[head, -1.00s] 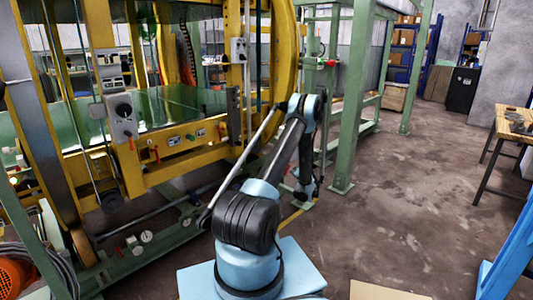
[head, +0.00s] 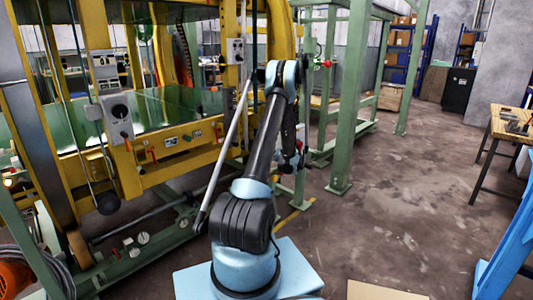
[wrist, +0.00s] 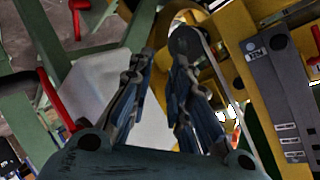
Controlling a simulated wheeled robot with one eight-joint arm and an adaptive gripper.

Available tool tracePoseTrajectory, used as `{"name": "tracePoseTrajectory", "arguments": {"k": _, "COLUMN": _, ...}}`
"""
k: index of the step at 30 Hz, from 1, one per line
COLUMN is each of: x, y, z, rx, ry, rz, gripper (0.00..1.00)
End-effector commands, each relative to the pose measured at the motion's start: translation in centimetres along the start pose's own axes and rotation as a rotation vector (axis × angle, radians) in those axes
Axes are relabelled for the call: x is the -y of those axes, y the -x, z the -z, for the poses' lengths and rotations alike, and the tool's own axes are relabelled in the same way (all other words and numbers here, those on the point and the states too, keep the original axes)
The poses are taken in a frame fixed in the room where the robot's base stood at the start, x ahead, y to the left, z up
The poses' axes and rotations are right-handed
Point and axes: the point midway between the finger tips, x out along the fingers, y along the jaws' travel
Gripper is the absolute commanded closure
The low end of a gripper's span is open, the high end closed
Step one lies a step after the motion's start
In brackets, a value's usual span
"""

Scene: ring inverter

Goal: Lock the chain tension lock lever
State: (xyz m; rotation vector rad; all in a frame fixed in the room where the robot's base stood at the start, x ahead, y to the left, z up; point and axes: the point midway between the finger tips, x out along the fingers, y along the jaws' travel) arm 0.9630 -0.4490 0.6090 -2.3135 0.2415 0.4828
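I cannot tell for sure which part is the chain tension lock lever. In the wrist view a lever with a red grip (wrist: 57,103) stands at the left, outside my fingers, and a smaller red handle (wrist: 78,8) shows at the upper left edge. My gripper (wrist: 163,58) has its two fingers apart with nothing seen between them. A pale grey plate (wrist: 95,85) and yellow machine parts lie beyond the fingers. In the head view my gripper is mostly hidden behind my arm, close to a green post with a red part (head: 299,146).
The yellow machine frame (head: 175,170) with several red-handled controls and a control box (head: 118,118) stands to the left. A long grey bar (head: 224,160) slants beside my arm. Green posts (head: 347,100) stand to the right.

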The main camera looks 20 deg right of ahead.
Motion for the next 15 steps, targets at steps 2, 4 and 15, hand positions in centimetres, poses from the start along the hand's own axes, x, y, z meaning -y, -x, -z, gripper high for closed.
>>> {"name": "tracePoseTrajectory", "arguments": {"k": 2, "x": 1.3, "y": 0.3, "z": 0.0, "rx": 0.016, "ry": 0.008, "rz": 0.0, "gripper": 0.82}}
{"name": "tracePoseTrajectory", "arguments": {"k": 4, "x": 2.4, "y": 0.6, "z": -0.1, "rx": 0.029, "ry": 0.015, "rz": 0.001, "gripper": 0.82}}
{"name": "tracePoseTrajectory", "arguments": {"k": 15, "x": 6.5, "y": 1.8, "z": -0.6, "rx": 0.085, "ry": 0.046, "rz": -0.001, "gripper": 0.82}}
